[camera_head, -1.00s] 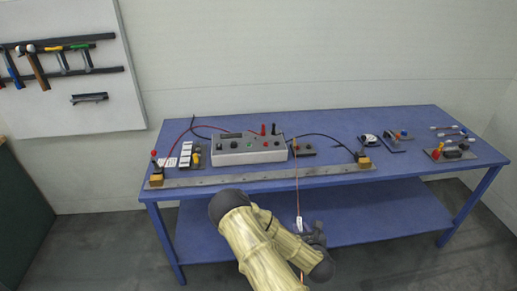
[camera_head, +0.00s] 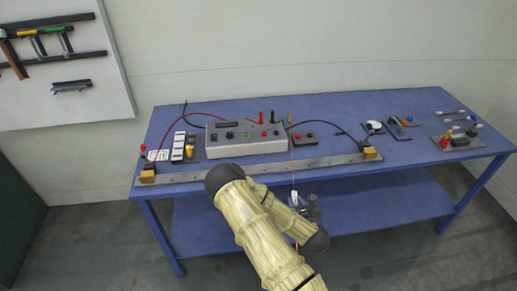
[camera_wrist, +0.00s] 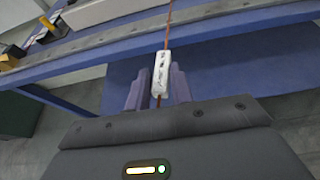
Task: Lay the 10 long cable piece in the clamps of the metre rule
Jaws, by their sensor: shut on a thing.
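A thin copper-coloured cable piece (camera_head: 292,160) stands roughly upright in the head view, with a white tag (camera_head: 294,195) on it. My gripper (camera_head: 303,205) is shut on the cable at the tag, in front of the bench edge. In the wrist view the cable (camera_wrist: 168,25) runs up from the white tag (camera_wrist: 161,70) between my fingers (camera_wrist: 157,90). The metre rule (camera_head: 220,171) is a long grey bar along the bench's front edge. A brass clamp block with a red knob (camera_head: 147,176) sits at its left end, another with a dark knob (camera_head: 370,153) at its right end.
A grey meter box (camera_head: 245,140) with knobs stands behind the rule, with red and black leads to the end clamps. A block of white labels (camera_head: 180,146) is at its left. Small tools and blocks lie at the right of the blue bench (camera_head: 420,105).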

